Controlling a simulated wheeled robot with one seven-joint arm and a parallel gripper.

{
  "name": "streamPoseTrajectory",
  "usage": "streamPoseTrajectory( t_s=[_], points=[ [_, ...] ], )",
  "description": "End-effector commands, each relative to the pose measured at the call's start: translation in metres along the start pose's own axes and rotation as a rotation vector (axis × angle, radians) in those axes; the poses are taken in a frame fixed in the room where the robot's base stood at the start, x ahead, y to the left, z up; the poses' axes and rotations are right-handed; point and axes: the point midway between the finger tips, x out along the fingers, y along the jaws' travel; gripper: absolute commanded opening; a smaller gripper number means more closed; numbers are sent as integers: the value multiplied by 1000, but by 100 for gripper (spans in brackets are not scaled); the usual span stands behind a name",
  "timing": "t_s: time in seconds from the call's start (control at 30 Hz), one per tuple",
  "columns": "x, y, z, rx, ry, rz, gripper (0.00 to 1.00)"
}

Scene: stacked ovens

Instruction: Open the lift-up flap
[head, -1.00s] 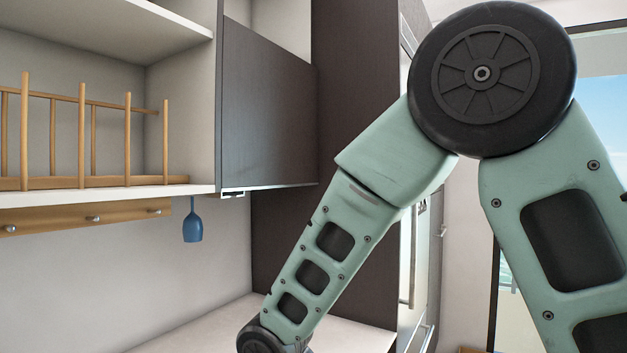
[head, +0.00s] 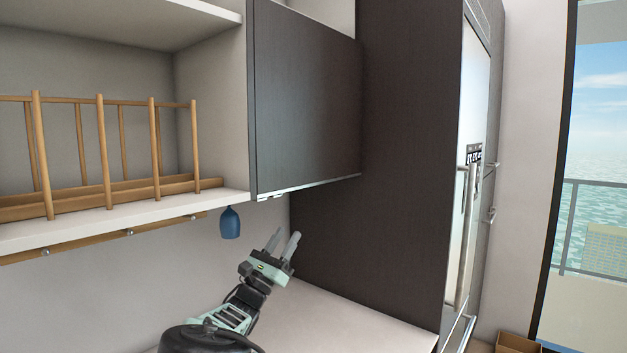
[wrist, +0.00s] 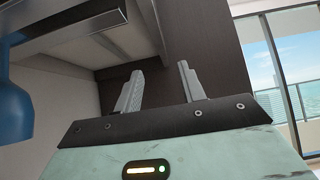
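The flap (head: 305,110) is a dark wood-grain panel on the upper cabinet, in the middle of the head view. It hangs upright, with a thin pale metal strip (head: 315,187) along its bottom edge. My gripper (head: 286,238) is below the flap's bottom edge, pointing up, apart from it. Its two grey fingers also show in the wrist view (wrist: 160,82), spread apart with nothing between them. In the wrist view the cabinet's pale underside (wrist: 75,48) is at upper left; I cannot clearly make out the flap's face there.
A blue glass (head: 230,222) hangs under the shelf, left of my gripper; it looms close at the wrist view's left edge (wrist: 14,110). A wooden rack (head: 105,165) stands on the open shelf. A tall dark cabinet side (head: 400,150) stands right, above a pale counter (head: 360,315).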

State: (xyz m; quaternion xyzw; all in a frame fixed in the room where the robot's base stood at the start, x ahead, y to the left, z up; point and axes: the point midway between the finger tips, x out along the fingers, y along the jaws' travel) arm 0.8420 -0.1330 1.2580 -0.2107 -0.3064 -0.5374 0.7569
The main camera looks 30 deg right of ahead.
Motion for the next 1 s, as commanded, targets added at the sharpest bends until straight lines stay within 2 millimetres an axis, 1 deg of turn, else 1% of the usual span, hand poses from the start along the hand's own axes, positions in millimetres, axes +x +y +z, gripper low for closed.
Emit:
streamPoseTrajectory(
  t_s=[0.03, 0.17, 0.27, 0.7, 0.8, 0.9, 1.0],
  points=[
    [1, 4, 5, -1, -19, 11, 40],
    [13, 5, 8, -3, -30, 15, 40],
    [31, 4, 9, -3, -27, 12, 40],
    [123, 5, 11, -3, -25, 11, 40],
    [142, 6, 11, -3, -24, 12, 40],
    [156, 6, 11, -1, -24, 12, 40],
    [165, 6, 11, -1, -24, 13, 40]
  ],
)
